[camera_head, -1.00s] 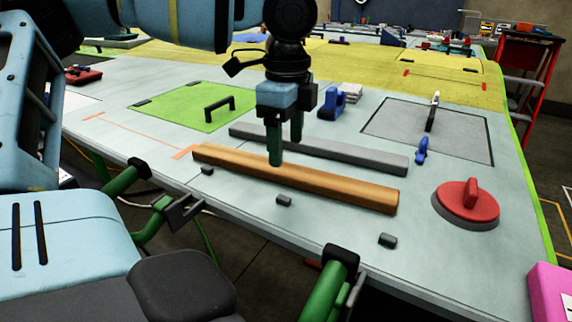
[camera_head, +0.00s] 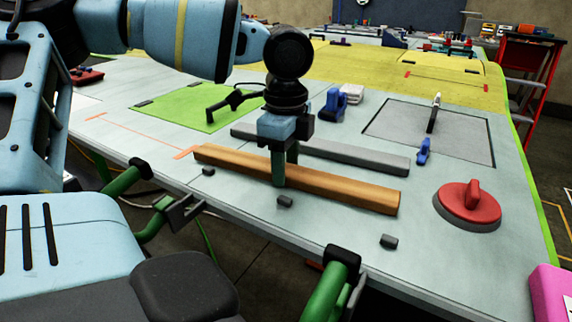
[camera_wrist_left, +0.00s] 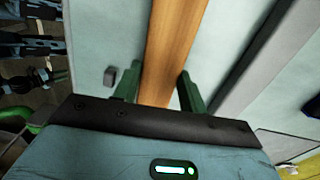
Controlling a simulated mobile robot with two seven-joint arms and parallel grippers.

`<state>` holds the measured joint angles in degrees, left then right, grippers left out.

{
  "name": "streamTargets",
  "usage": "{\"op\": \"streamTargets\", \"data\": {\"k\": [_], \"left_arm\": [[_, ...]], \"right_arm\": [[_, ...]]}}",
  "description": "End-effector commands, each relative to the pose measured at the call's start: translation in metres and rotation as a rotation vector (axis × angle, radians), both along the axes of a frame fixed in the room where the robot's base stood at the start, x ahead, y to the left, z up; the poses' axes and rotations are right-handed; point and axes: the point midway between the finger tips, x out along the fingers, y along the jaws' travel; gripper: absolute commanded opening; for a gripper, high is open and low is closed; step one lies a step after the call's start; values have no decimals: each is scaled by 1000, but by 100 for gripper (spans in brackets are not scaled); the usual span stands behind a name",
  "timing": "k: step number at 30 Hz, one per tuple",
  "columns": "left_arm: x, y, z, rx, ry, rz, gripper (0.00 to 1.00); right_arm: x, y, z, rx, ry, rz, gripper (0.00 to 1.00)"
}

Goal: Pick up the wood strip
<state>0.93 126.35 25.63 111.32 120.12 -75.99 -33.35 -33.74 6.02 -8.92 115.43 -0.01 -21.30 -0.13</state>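The wood strip (camera_head: 340,190) is a long brown bar lying on the pale table, running from left to lower right in the head view. My left gripper (camera_head: 285,170) is lowered over the strip's middle, pointing down, with its near green finger in front of the strip's near side. In the left wrist view the strip (camera_wrist_left: 174,45) runs between the two green fingers of the left gripper (camera_wrist_left: 160,92), one on each side. The fingers are spread and look open; whether either touches the wood cannot be told. My right gripper is not in view.
A grey bar (camera_head: 350,154) lies just behind the strip, roughly parallel to it. Small dark blocks (camera_head: 285,201) sit along the near side. A red round handle piece (camera_head: 468,203) stands to the right. Green clamps (camera_head: 325,290) hold the table's front edge.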

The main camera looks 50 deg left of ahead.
Motion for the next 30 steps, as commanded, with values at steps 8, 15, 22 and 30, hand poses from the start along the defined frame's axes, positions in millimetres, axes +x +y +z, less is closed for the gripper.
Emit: {"op": "streamTargets", "data": {"k": [8, 15, 22, 30], "left_arm": [[0, 0, 1, -1, -1, 0, 14], [1, 0, 6, 0, -3, 0, 13], [1, 0, 43, 1, -7, 1, 13], [1, 0, 88, 2, -4, 0, 13]], "right_arm": [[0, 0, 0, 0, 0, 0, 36], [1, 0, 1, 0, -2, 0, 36], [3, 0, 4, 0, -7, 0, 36], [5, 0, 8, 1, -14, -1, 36]]}}
